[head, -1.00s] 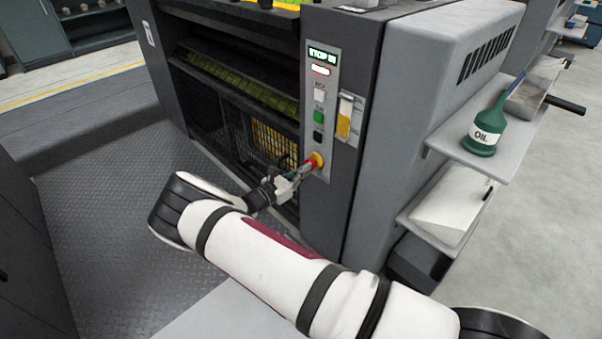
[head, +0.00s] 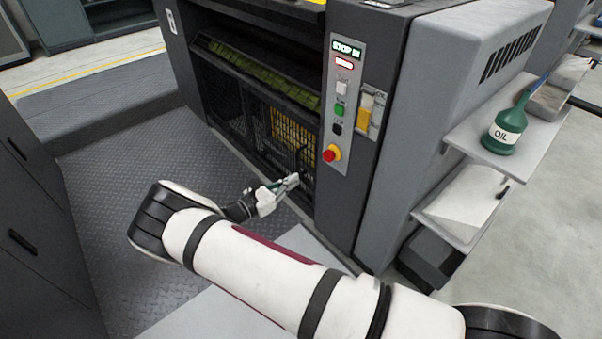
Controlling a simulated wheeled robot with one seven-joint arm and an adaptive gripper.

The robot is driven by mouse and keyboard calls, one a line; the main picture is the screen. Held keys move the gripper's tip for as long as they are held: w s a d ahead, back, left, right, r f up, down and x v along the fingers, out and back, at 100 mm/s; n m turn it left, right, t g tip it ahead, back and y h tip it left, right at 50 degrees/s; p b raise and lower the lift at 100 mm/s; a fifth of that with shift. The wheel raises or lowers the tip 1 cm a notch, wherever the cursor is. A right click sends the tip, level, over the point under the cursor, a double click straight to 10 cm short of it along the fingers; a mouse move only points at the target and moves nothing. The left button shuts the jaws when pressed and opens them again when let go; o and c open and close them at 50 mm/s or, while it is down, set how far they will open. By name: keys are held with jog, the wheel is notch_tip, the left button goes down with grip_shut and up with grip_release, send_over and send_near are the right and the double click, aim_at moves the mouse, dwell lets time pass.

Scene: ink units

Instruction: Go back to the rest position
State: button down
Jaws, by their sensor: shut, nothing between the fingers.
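My gripper (head: 289,184) is in the head view, low in front of the press and left of its control panel (head: 343,115). It is shut and empty, pointing right toward the press. The red emergency stop button (head: 329,153) on its yellow base sits at the bottom of the panel, up and to the right of my gripper, with a gap between them. The panel shows a lit display (head: 346,49) whose text seems to read "STOP IN", with a red light (head: 344,64) below it.
The press (head: 390,140) stands close to my gripper on the right. Side shelves hold a green oil can (head: 507,128) and paper (head: 462,204). A dark cabinet (head: 35,230) stands at the left. The tread-plate floor (head: 130,160) between is clear.

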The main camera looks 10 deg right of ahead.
jog(key=shift+s+a, duration=0.2)
jog(key=shift+a, duration=0.2)
